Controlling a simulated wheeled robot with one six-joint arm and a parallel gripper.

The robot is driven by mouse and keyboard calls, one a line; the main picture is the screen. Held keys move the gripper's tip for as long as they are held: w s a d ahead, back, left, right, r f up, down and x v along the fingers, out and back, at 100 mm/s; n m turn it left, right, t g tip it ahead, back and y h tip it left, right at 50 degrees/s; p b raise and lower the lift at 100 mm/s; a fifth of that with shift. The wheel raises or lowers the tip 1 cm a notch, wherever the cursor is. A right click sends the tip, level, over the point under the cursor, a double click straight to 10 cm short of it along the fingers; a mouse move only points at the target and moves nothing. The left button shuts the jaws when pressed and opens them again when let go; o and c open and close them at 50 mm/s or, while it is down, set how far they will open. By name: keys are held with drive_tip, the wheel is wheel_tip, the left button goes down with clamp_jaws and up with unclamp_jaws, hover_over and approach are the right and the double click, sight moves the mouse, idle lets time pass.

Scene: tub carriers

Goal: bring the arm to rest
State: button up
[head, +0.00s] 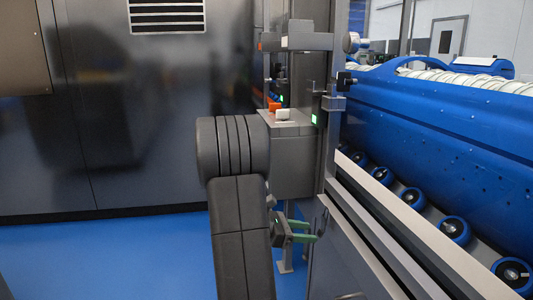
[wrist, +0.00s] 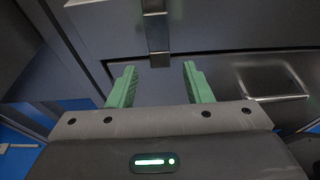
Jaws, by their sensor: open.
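My gripper (head: 312,231) shows low in the middle of the head view, partly behind my own dark arm. Its two green fingers point to the right, towards the grey machine frame. In the wrist view my gripper (wrist: 160,72) has its green fingers spread wide apart, with nothing between them. A grey metal panel with a vertical strip (wrist: 156,35) lies beyond the fingertips. How far the tips are from that panel is hard to tell.
A blue tub carrier (head: 460,130) stands on a conveyor with blue rollers (head: 455,230) at right. A grey post (head: 330,110) and a small shelf (head: 290,125) stand near my arm. A dark cabinet (head: 120,110) fills the back left. Blue floor (head: 100,260) is clear.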

wheel_tip(320, 180, up, 6)
drive_tip(key=g+y+p, duration=0.2)
drive_tip(key=y+p, duration=0.5)
drive_tip(key=y, duration=0.3)
drive_tip(key=shift+a, duration=0.25)
drive_tip(key=shift+s+r, duration=0.1)
drive_tip(key=shift+s, duration=0.05)
